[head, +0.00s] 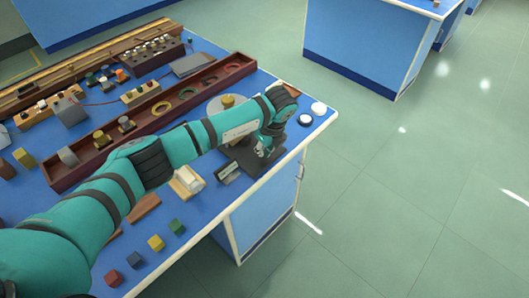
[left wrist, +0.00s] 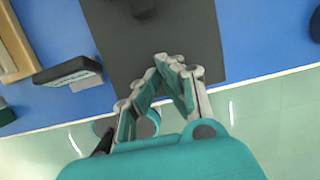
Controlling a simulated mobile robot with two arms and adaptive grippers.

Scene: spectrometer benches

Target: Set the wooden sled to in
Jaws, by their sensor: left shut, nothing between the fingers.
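My left gripper (head: 265,150) is shut and empty, low over the dark plate (head: 243,159) near the bench's front right edge. In the left wrist view its fingertips (left wrist: 177,64) meet in front of the same plate (left wrist: 185,30), and a dark block (left wrist: 142,8) on it shows at the top edge. I cannot tell for sure which piece is the wooden sled. A brown wooden piece (head: 292,90) shows partly behind my left wrist. A pale block on a wooden base (head: 187,181) lies left of the plate. My forearm hides part of the bench.
A small black sign (head: 228,172) stands beside the plate. White and black round pieces (head: 318,108) sit at the right corner. A long reddish trough (head: 150,118) with rings lies behind my arm. Small coloured cubes (head: 156,243) line the front edge. Open floor lies to the right.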

